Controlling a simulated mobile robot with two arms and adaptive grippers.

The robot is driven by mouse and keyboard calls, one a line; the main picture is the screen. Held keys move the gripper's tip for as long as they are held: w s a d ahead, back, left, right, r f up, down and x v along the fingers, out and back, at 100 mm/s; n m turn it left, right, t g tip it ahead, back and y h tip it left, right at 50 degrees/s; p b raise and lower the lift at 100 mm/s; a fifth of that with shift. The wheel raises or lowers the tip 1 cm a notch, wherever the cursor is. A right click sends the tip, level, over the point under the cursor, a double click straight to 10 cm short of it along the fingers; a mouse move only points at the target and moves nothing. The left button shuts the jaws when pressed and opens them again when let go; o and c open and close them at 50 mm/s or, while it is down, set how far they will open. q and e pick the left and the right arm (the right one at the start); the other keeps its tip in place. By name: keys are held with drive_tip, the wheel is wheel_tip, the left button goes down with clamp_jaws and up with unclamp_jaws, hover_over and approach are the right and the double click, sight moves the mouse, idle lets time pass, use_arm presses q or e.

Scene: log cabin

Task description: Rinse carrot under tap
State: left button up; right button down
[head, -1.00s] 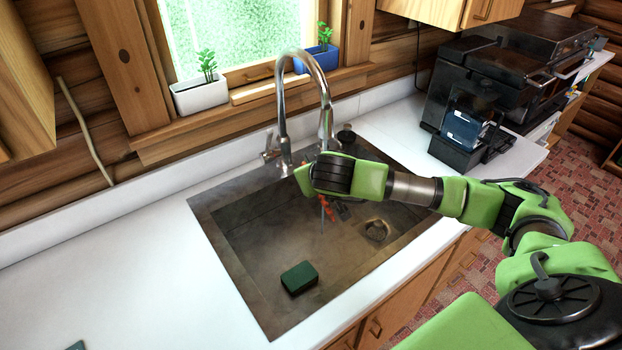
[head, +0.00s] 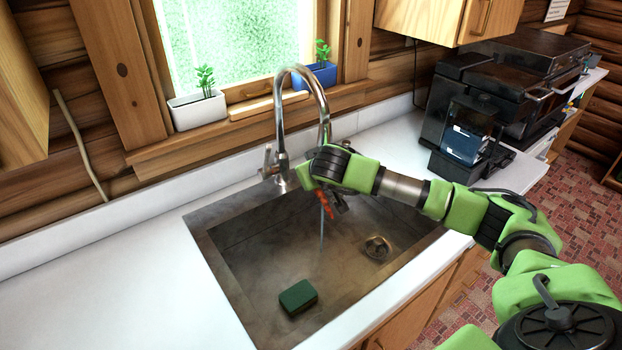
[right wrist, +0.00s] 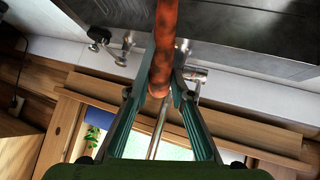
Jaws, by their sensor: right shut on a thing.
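The carrot (head: 326,204) is orange with dark smudges and hangs over the sink (head: 255,255) below the tap (head: 300,75). A thin stream of water (head: 321,240) shows just beneath it. My right gripper (head: 333,203) is over the basin, under the spout, and mostly hidden behind its own wrist. In the right wrist view its two fingers (right wrist: 163,95) are shut on the carrot (right wrist: 165,45), one on each side. The spout's end is hidden behind my arm in the head view. My left gripper is not in view.
A dark green sponge (head: 298,297) lies on the basin floor, left of the drain (head: 377,248). Planters (head: 198,108) stand on the window sill. A black coffee machine (head: 468,135) stands on the counter at right. The left counter (head: 120,285) is mostly clear.

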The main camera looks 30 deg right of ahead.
drive_tip(key=shift+s+d, duration=0.1)
drive_tip(key=shift+d, duration=0.1)
idle(0.5)
drive_tip(key=shift+s+d, duration=0.25)
drive_tip(key=shift+d, duration=0.1)
drive_tip(key=shift+w+a+b, duration=0.1)
drive_tip(key=shift+a+b, duration=0.05)
drive_tip(key=shift+b, duration=0.15)
drive_tip(key=shift+w+a, duration=0.25)
drive_tip(key=shift+a, duration=0.15)
drive_tip(key=shift+d, duration=0.1)
drive_tip(key=shift+s+d+b, duration=0.35)
drive_tip(key=shift+d+b, duration=0.05)
drive_tip(key=shift+d, duration=0.05)
drive_tip(key=shift+a, duration=0.1)
